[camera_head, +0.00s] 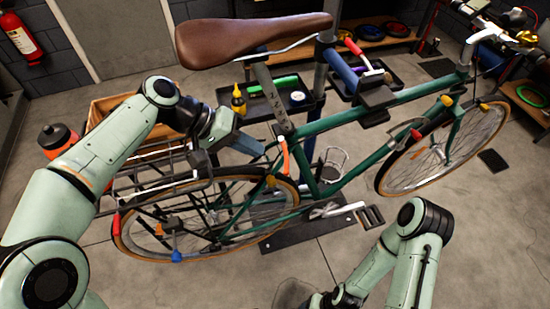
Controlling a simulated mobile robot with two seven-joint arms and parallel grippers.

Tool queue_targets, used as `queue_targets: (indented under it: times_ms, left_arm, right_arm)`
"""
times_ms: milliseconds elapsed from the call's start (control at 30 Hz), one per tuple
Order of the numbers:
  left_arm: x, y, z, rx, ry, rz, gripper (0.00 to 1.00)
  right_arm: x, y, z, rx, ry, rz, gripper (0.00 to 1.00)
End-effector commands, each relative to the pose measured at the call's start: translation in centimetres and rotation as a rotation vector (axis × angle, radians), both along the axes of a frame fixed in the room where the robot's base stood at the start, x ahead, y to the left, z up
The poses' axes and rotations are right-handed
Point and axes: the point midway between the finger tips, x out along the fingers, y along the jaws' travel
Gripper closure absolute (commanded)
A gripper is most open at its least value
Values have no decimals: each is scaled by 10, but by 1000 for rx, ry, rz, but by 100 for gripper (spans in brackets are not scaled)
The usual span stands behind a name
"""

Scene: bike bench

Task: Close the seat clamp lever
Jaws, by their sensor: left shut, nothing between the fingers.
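The green bicycle (345,169) has a brown saddle (250,40) on a seat post. An orange lever (285,158), which looks like the seat clamp lever, hangs down at the top of the seat tube, by the rear frame joint. My left gripper (262,151) comes in from the left above the rear wheel. It is shut and empty, with its tips just left of the lever. I cannot tell whether they touch it. My right arm shows at the lower right, its wrist at the bottom edge; its gripper fingers are not visible.
A rear rack (165,180) lies beneath my left arm. A repair stand clamp (376,94) holds the top tube. A tool tray (297,107) with a yellow bottle (238,100) is behind the frame. A wooden crate (105,108) stands at the left.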

Motion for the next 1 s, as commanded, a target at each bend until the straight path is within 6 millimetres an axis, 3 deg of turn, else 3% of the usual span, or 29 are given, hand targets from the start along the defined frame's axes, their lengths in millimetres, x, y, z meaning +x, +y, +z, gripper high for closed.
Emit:
queue_targets:
  times_ms: [200,400,1000]
  left_arm:
    - [0,-33,-30,1,2,-4,100]
    - [2,-48,-43,0,0,-1,100]
    - [2,-55,-46,-1,1,0,100]
  right_arm:
    - [-1,0,-4,0,1,0,30]
    - [-2,0,-4,0,2,0,30]
    - [-1,0,-3,0,1,0,30]
